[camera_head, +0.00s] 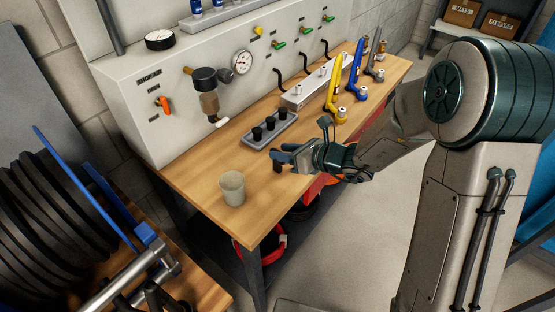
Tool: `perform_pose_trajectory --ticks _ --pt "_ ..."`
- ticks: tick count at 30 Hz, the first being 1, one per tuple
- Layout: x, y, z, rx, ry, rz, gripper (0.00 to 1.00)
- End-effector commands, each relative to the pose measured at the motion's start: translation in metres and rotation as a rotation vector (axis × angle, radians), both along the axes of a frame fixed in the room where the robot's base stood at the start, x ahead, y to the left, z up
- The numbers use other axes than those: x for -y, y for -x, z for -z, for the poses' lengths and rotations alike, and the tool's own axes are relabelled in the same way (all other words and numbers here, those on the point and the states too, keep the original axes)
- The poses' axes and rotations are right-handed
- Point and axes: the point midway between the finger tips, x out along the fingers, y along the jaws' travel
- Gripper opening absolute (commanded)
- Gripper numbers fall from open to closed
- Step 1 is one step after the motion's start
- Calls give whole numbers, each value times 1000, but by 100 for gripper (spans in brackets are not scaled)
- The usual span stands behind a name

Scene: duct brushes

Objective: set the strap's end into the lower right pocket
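I cannot make out a strap, its end, or any pocket in the head view. My gripper (278,160) is at the end of my arm, over the front edge of the wooden bench and pointing left. Its fingers are small and dark here, and I cannot tell whether they are apart or closed, or whether anything is between them. A grey tray with black pieces (270,131) lies just beyond it, and a pale cup (232,188) stands to its left.
The wooden bench (190,177) runs along a white panel (130,105) with gauges and valves. Yellow and blue upright tools (334,88) stand farther back. A reel with hose (50,215) is at the left. Red-rimmed buckets (275,247) are under the bench.

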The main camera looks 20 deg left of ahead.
Motion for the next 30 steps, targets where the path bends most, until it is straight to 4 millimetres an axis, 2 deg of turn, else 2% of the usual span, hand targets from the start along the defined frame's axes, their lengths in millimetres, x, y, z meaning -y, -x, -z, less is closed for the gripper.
perform_pose_trajectory --ticks 4,11,12,15,16,30 --pt "-12 -4 5 0 1 0 36" --pt "-13 -5 6 0 0 1 36" --pt "-13 -5 6 0 0 1 30" --pt "-13 -5 6 0 0 1 2" --pt "-13 -5 6 0 0 1 0" --pt "-13 -5 0 2 0 1 0"
